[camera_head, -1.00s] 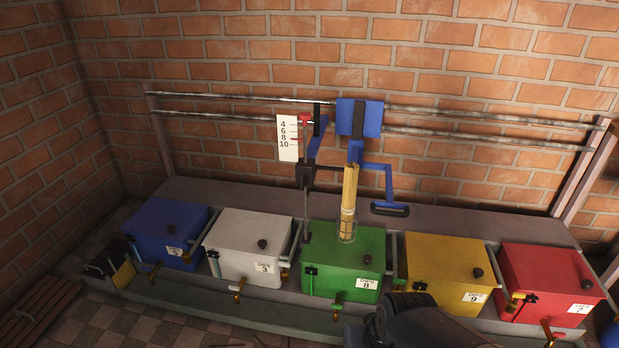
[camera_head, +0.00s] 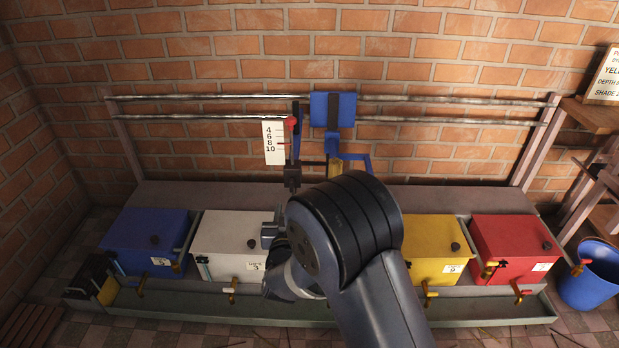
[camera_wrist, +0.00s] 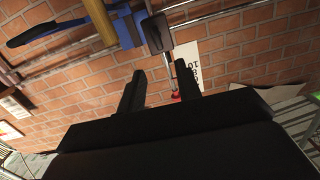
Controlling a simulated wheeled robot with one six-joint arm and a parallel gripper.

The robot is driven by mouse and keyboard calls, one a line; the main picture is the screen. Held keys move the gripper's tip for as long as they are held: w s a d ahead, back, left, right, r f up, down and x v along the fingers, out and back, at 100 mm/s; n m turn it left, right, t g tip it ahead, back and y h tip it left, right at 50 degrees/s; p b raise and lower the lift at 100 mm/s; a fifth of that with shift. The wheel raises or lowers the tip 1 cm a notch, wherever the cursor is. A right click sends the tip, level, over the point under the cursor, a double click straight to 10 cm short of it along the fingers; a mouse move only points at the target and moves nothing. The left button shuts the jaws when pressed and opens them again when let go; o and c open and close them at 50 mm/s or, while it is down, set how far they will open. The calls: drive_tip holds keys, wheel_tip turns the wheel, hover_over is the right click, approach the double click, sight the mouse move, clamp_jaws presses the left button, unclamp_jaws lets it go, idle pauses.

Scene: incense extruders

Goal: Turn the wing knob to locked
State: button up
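A red knob (camera_head: 291,122), which may be the wing knob, sits on the dark upright beside the white depth scale (camera_head: 273,144) in the head view. Its shape is too small to tell whether it is locked. A dark block (camera_head: 292,177) hangs below it. In the wrist view a red part (camera_wrist: 177,96) shows low between my fingers, near the scale (camera_wrist: 190,62) and a dark block (camera_wrist: 158,34). My gripper (camera_wrist: 160,70) has its two fingers apart with nothing held. In the head view, my arm partly hides the gripper, which is below and left of the block.
A blue carriage (camera_head: 332,110) hangs on two rails (camera_head: 420,112). Blue (camera_head: 145,235), white (camera_head: 228,240), yellow (camera_head: 435,245) and red (camera_head: 515,245) vats stand below; my arm hides the green one. A sign (camera_head: 607,78) and blue bucket (camera_head: 590,275) are at right.

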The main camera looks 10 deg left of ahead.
sight(291, 183)
drive_tip(key=shift+t, duration=0.4)
drive_tip(key=b+x, duration=0.1)
drive_tip(key=x, duration=0.9)
drive_tip(key=shift+w+a, duration=0.15)
drive_tip(key=shift+w, duration=0.25)
clamp_jaws()
